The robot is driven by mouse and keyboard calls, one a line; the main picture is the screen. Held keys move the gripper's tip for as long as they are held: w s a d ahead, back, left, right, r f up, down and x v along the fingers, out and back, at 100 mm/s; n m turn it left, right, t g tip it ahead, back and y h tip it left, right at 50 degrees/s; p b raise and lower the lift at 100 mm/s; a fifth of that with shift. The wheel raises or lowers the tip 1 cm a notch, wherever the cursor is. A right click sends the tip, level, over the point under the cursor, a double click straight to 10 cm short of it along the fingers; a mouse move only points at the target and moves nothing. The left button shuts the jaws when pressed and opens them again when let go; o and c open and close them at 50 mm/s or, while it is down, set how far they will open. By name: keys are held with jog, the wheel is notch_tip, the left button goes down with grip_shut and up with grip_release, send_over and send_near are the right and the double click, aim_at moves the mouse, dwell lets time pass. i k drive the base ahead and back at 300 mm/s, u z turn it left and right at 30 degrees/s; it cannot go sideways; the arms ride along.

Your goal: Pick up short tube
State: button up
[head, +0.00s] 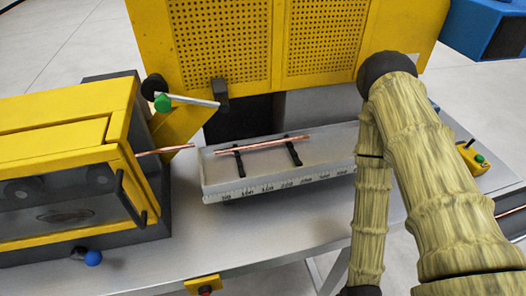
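A copper tube (262,144) lies across two black supports on the grey tray with a ruler scale (240,190), in the middle of the head view. A second copper piece (165,150) sticks out of the right side of the yellow machine at left, its other end hidden inside. I cannot tell for certain which one is the short tube. My arm comes in from the lower right, bends at the top and runs down to the bottom edge, right of the tray. My gripper is out of frame.
The yellow machine with a clear window (60,215) stands at left on the grey table (250,245). A perforated yellow cabinet (222,40) stands behind the tray. A yellow button box (472,158) is at right.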

aim_at(304, 137)
jog(key=z, duration=2.15)
jog(key=k, duration=1.45)
jog(key=u, duration=0.9)
